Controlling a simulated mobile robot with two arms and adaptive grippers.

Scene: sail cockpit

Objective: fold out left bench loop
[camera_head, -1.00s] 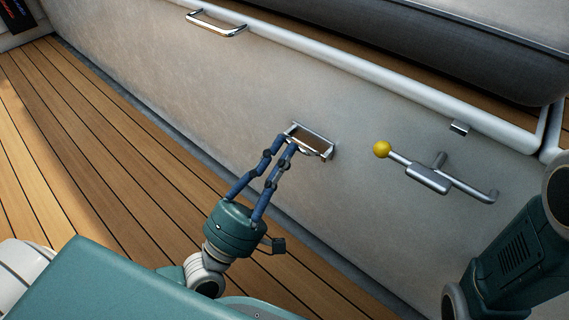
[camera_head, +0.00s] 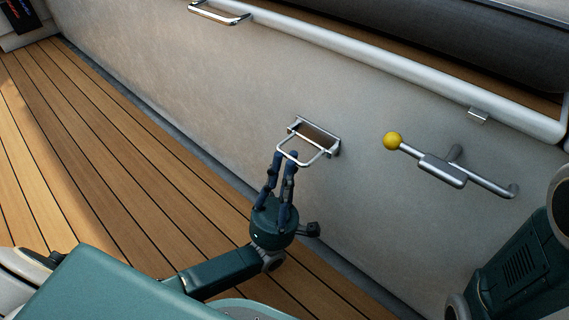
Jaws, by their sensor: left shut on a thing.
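The bench loop (camera_head: 322,155) is a thin metal frame hinged on a small bracket in the pale bench wall. It stands out from the wall, tilted down toward me. My left gripper (camera_head: 286,158) is at the outer bar of the loop, with its blue fingers close together and shut on that bar. The fingertips hide part of the bar. The right gripper is not visible; a dark green arm part of mine shows at the lower right.
A lever with a yellow ball knob (camera_head: 392,141) sticks out of the bench wall to the right of the loop. The plank floor (camera_head: 110,170) at left is clear.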

